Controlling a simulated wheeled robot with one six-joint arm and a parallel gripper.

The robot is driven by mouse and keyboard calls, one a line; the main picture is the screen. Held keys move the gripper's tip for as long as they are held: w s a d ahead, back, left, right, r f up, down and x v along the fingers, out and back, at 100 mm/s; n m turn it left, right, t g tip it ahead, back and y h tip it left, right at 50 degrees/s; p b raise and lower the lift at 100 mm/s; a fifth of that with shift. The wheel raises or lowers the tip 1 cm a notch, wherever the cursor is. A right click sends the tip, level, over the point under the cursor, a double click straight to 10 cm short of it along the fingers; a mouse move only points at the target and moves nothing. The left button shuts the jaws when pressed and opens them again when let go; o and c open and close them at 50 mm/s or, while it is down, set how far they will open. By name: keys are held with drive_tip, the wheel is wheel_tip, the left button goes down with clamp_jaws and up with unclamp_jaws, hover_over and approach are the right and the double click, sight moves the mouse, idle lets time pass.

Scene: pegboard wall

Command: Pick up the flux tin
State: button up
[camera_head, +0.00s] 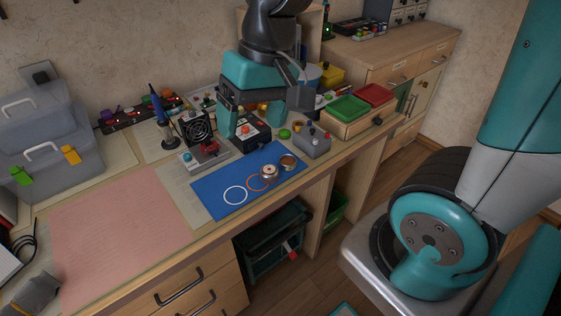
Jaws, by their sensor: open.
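On the blue mat (217,199) lie small round items. A silver tin-like disc with a reddish centre (269,171) sits near the mat's right part, and a brown, copper-rimmed round item (288,162) lies just right of it. Either could be the flux tin; I cannot read a label. My teal gripper (250,122) points down over the bench behind the mat. Its jaws are apart, above or around a black box with an orange top (247,131); contact cannot be told. The gripper hides part of the bench behind it.
A white ring (235,195) and an orange ring (257,183) lie on the mat. A grey box with knobs (312,143) stands right of it, a fan unit (196,129) behind left. The pink mat (118,236) is clear. The bench's front edge is near.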

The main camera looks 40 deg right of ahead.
drive_tip(key=w+d+f+m+h+b, duration=0.2)
drive_tip(key=w+d+f+m, duration=0.4)
drive_tip(key=w+d+m, duration=0.25)
drive_tip(key=m, duration=0.5)
hover_over(287, 163)
wheel_tip(287, 163, down, 5)
drive_tip(key=shift+g+h, duration=0.3)
drive_tip(key=shift+h, duration=0.1)
drive_tip(key=f, duration=0.7)
drive_tip(key=f+b, duration=0.1)
drive_tip(key=f, duration=0.3)
drive_tip(key=shift+w+d, duration=0.15)
drive_tip(key=shift+d, duration=0.1)
drive_tip(key=shift+a+f, duration=0.15)
drive_tip(key=shift+f, duration=1.3)
drive_tip(key=shift+a+f, duration=0.15)
drive_tip(key=shift+f, duration=1.3)
drive_tip(key=c, duration=1)
